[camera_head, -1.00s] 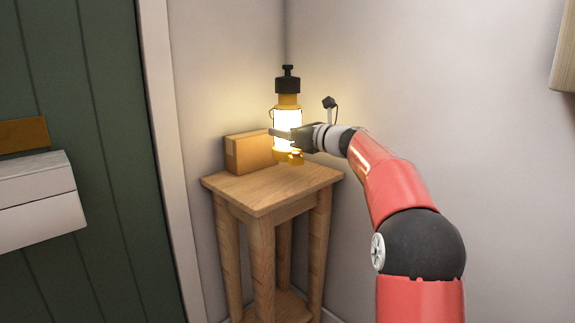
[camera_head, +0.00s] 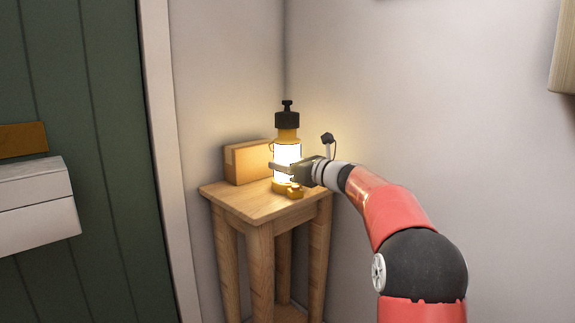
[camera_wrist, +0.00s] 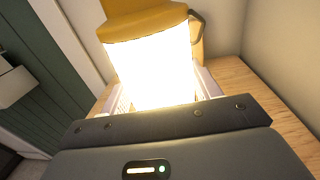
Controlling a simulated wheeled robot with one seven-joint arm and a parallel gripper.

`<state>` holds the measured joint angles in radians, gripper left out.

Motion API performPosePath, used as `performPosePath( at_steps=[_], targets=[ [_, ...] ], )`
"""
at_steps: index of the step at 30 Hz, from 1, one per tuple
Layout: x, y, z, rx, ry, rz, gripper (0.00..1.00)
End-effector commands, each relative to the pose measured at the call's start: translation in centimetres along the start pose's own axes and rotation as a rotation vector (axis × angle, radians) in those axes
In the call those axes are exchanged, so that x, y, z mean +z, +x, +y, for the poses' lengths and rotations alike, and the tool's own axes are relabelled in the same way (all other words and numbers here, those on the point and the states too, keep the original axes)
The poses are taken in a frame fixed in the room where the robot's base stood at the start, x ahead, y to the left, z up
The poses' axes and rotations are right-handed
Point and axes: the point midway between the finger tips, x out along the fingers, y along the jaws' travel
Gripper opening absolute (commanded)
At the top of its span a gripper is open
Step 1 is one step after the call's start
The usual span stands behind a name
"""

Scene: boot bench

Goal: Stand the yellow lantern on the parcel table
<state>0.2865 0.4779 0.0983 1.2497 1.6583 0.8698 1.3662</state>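The yellow lantern (camera_head: 287,155) has a black cap, a yellow body and a glowing white glass. It is upright over the parcel table (camera_head: 236,198), a small wooden stand. Its base looks at or very near the tabletop; I cannot tell whether it touches. My gripper (camera_head: 281,167) reaches in from the right at glass height, and its fingers are closed around the lantern. In the wrist view the lantern (camera_wrist: 155,65) stands bright between the fingers, and glare hides part of them. The tabletop (camera_wrist: 235,75) shows behind it.
A brown cardboard parcel (camera_head: 243,163) sits on the table, just left of and behind the lantern. Walls meet in a corner behind. A green door (camera_head: 90,130) with a white box (camera_head: 35,195) is at the left.

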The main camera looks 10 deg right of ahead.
Motion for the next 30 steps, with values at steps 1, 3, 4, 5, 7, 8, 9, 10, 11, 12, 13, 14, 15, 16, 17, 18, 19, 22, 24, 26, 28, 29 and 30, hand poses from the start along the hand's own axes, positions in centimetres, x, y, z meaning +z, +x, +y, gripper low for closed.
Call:
performPosePath(
  at_steps=[1,3,4,5,7,8,9,10,11,12,13,14,15,16,17,18,19,22,24,26,28,29,30],
  targets=[
    [-0.1,0.0,0.0,0.000,0.001,0.001,0.68],
    [-0.1,0.0,0.0,0.000,0.001,0.001,0.77],
    [-0.1,0.0,0.0,0.000,0.001,0.001,0.81],
    [-0.1,0.0,0.0,0.000,0.001,0.001,0.84],
    [-0.1,0.0,0.0,0.000,0.001,0.001,0.84],
    [-0.1,0.0,0.0,0.000,0.001,0.001,0.84],
    [-0.1,0.0,0.0,0.000,0.001,0.001,0.84],
    [-0.1,0.0,0.0,0.000,0.001,0.001,0.84],
    [-0.1,0.0,0.0,0.000,0.001,0.001,0.84],
    [0.0,0.0,0.0,0.000,0.001,0.001,0.84],
    [0.0,0.0,0.0,0.000,0.001,0.001,0.84],
    [0.2,0.0,0.0,0.000,0.000,0.000,0.84],
    [0.3,-0.1,0.0,-0.001,0.000,0.001,0.84],
    [0.2,-0.4,-0.1,-0.002,0.001,0.001,0.84],
    [0.2,-0.7,-0.1,-0.002,0.000,0.001,0.84],
    [0.2,-1.3,-0.1,-0.002,0.001,0.001,0.84],
    [0.2,-1.8,-0.1,-0.002,0.001,0.001,0.84],
    [0.2,-3.9,-0.1,-0.004,0.000,0.001,0.84],
    [0.2,-5.5,-0.1,-0.004,0.000,0.001,0.84],
    [0.2,-6.8,-0.1,-0.005,0.001,0.001,0.84],
    [0.2,-8.2,-0.1,-0.004,0.001,0.001,0.84],
    [0.2,-8.8,-0.1,-0.004,0.000,0.000,0.84],
    [0.2,-9.4,0.0,-0.003,0.000,0.000,0.84]
  ],
)
